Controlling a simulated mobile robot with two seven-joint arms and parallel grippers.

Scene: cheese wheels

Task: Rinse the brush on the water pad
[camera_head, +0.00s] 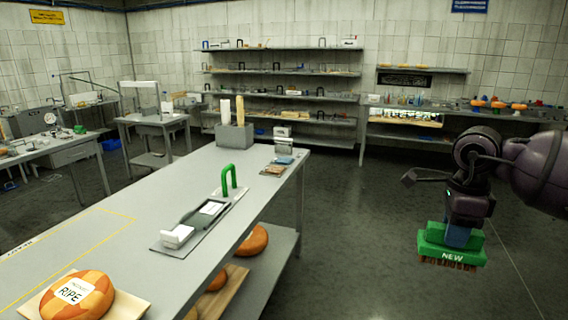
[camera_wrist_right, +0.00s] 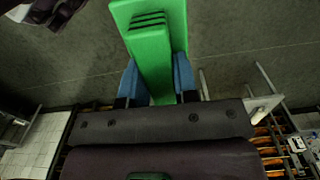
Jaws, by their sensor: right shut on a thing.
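My right gripper (camera_head: 462,232) is at the right of the head view, shut on a green brush (camera_head: 452,256). The brush has brown bristles pointing down and a "NEW" label. It hangs in the air over the open floor, right of the long grey table. In the right wrist view the blue fingers of the gripper (camera_wrist_right: 157,85) clasp the brush's green grip (camera_wrist_right: 152,62). My left gripper is not in view.
The long table (camera_head: 150,210) bears a cheese wheel labelled "RIPE" (camera_head: 77,294), a tray with a green handle (camera_head: 229,178), a grey holder (camera_head: 234,136) and a brownish pad (camera_head: 272,170). More cheese wheels lie on its lower shelf. The floor between brush and table is clear.

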